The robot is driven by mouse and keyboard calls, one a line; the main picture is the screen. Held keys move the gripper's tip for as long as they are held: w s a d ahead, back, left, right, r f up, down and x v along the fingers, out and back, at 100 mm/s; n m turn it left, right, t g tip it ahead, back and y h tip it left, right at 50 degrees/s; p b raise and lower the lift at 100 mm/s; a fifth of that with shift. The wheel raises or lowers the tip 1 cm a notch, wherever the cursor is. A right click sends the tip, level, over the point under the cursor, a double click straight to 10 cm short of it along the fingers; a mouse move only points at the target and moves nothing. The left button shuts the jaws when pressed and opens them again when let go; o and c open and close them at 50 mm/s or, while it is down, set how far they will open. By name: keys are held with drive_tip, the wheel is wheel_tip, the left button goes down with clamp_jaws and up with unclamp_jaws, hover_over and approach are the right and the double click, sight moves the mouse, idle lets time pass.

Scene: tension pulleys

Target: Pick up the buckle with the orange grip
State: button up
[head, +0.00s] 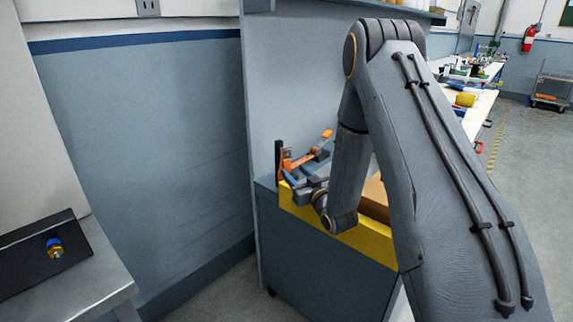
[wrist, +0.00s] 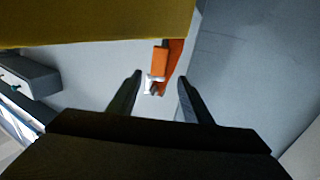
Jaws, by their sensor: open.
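An orange piece with a pale metal buckle end shows in the wrist view (wrist: 165,62). It lies ahead of and between my two fingertips, and the pale end reaches into the gap between them. In the head view, orange parts (head: 286,158) stand at the left end of the yellow-edged cabinet, just beyond my gripper (head: 292,178). My gripper is open, with its dark fingers (wrist: 160,78) apart on either side of the pale end. I cannot tell whether either finger touches it. My own gripper and wrist partly hide the orange parts in the head view.
A yellow panel (head: 345,235) runs along the cabinet's (head: 320,280) top edge; yellow also fills the top of the wrist view. A brown box (head: 375,197) sits behind it. Another orange-tipped piece (head: 326,135) is close by. A grey wall stands behind. A bench (head: 75,275) is at left.

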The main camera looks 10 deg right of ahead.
sight(287, 163)
drive_tip(key=shift+p+x, duration=0.4)
drive_tip(key=shift+x, duration=2.25)
drive_tip(key=shift+d+r, duration=0.15)
drive_tip(key=shift+d, duration=0.05)
clamp_jaws()
